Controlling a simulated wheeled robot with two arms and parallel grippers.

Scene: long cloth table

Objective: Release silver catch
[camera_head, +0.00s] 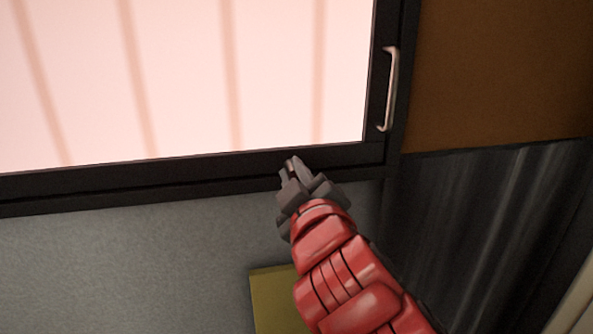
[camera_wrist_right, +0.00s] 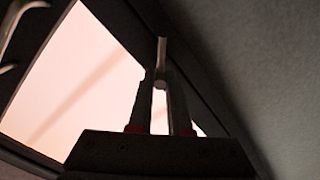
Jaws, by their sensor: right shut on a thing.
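A black-framed pane holds a pale pink lit panel (camera_head: 190,75). My right gripper (camera_head: 292,170) is at the frame's lower edge, towards its right corner. In the right wrist view its two fingers (camera_wrist_right: 161,82) are closed around a small pale metal piece, which looks like the silver catch (camera_wrist_right: 162,50). The catch sticks out beyond the fingertips towards the dark frame. In the head view the fingers mostly hide it, so I cannot tell its exact position. My left gripper is not in view.
A silver bar handle (camera_head: 390,90) is on the right side of the black frame (camera_head: 150,173); part of it also shows at the left of the wrist view (camera_wrist_right: 12,25). A grey surface (camera_head: 120,265) lies below the frame. A yellow-olive block (camera_head: 270,300) is beside my right arm.

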